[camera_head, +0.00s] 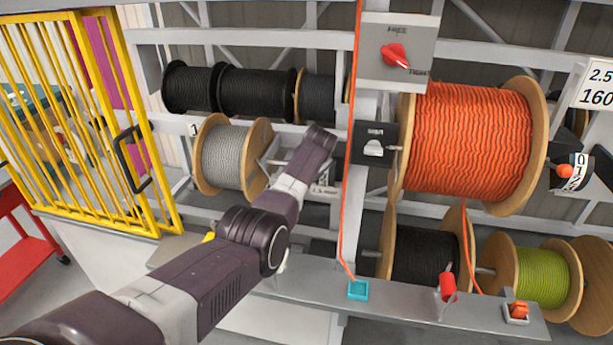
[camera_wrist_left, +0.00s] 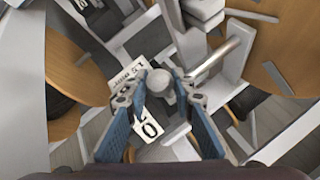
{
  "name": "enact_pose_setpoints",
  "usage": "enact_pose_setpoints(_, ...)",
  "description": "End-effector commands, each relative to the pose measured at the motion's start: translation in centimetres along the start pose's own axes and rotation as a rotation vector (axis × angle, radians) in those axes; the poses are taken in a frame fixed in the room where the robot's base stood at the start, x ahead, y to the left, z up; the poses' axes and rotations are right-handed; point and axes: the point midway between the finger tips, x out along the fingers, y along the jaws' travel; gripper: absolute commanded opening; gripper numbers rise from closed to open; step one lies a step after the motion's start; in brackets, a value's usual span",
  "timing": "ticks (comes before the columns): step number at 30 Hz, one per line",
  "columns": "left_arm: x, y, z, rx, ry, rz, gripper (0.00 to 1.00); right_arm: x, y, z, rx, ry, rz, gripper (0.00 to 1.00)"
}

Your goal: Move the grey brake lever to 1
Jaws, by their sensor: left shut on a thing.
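My left arm reaches from the lower left to the middle of the head view, with its wrist beside the grey cable reel (camera_head: 228,157); its fingers are hidden there. In the left wrist view, my left gripper (camera_wrist_left: 160,88) is shut on the round knob of the grey brake lever (camera_wrist_left: 160,81). Which mark the lever stands at cannot be told. My right gripper is not in view.
An orange cable reel (camera_head: 470,140) with an orange-knobbed lever (camera_head: 565,171) stands to the right. A red FREE/TIGHT switch (camera_head: 395,56) is on the post. A yellow gate (camera_head: 75,120) stands at left.

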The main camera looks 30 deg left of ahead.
Motion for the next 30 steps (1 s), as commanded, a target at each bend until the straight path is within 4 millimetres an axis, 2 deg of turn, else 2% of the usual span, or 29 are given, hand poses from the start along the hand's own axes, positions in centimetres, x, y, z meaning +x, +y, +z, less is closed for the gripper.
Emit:
enact_pose_setpoints(1, -0.58, -1.11, -0.93, -0.005, 0.022, -0.018, 0.00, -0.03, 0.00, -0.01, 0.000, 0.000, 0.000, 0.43)
enact_pose_setpoints(18, -0.78, -1.39, -1.19, -0.006, 0.026, -0.021, 0.00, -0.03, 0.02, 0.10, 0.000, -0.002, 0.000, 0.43)
enact_pose_setpoints(19, -0.78, -1.39, -1.19, -0.006, 0.026, -0.021, 0.25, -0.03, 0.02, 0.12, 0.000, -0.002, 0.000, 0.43)
enact_pose_setpoints(21, -0.77, -1.36, -1.19, -0.006, 0.026, -0.020, 0.33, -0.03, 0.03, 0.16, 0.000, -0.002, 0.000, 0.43)
enact_pose_setpoints(24, -0.65, -1.13, -1.02, -0.005, 0.022, -0.017, 0.41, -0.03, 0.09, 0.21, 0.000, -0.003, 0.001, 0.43)
enact_pose_setpoints(30, -0.50, -0.81, -0.81, -0.004, 0.017, -0.012, 0.41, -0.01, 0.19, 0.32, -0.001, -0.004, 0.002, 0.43)
